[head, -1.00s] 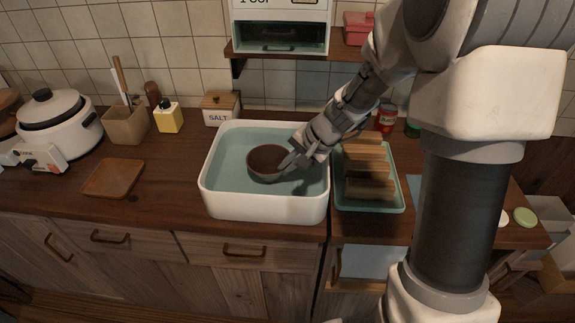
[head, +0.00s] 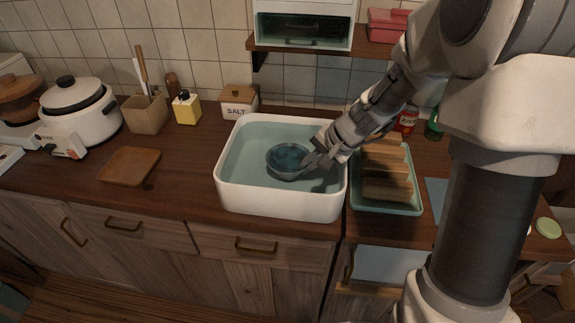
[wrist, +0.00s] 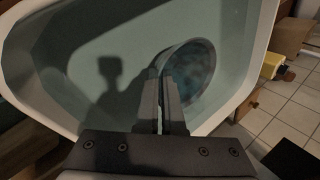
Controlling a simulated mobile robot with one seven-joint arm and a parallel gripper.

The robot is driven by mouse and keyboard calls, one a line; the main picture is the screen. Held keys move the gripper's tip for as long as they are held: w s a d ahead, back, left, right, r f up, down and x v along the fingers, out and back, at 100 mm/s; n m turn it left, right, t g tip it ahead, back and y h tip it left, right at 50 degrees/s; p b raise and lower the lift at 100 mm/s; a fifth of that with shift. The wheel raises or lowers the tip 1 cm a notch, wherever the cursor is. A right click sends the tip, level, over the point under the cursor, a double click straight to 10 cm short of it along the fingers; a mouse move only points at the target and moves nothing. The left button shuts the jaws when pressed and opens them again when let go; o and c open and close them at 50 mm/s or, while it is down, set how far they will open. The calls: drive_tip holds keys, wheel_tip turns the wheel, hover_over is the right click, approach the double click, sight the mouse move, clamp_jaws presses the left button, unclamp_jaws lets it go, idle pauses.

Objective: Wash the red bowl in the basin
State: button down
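The white basin (head: 275,199) stands on the wooden counter and holds pale teal water; it fills much of the wrist view (wrist: 90,45). The bowl (head: 287,160) sits low in the basin, right of its middle. It now looks blue-grey, with dark blue inside, and seems to be under or full of water; I cannot tell which. In the wrist view the bowl (wrist: 195,68) is partly hidden by my fingers. My gripper (head: 312,164) reaches in from the right, its fingers (wrist: 161,85) nearly together on the bowl's near rim.
A teal tray (head: 387,209) with upright wooden slats stands close on the basin's right. A wooden board (head: 130,166), a yellow bottle (head: 186,108), a salt box (head: 238,101) and a white pot (head: 85,115) stand left and behind. A shelf (head: 300,45) hangs above.

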sight(293, 174)
drive_tip(key=shift+s+d, duration=0.15)
drive_tip(key=shift+d, duration=0.7)
drive_tip(key=shift+w+a, duration=0.25)
drive_tip(key=shift+a, duration=1)
drive_tip(key=shift+w+a, duration=0.25)
drive_tip(key=shift+a, duration=0.95)
drive_tip(key=shift+s+d+b, duration=0.25)
drive_tip(key=shift+d+b, duration=0.2)
drive_tip(key=shift+d, duration=0.8)
drive_tip(key=shift+s+d+b, duration=0.25)
drive_tip(key=shift+d+b, duration=0.15)
drive_tip(key=shift+d, duration=0.85)
drive_tip(key=shift+w+a, duration=0.25)
drive_tip(key=shift+a, duration=1)
drive_tip(key=shift+w+a, duration=0.2)
drive_tip(key=shift+a, duration=1.05)
drive_tip(key=shift+d, duration=0.15)
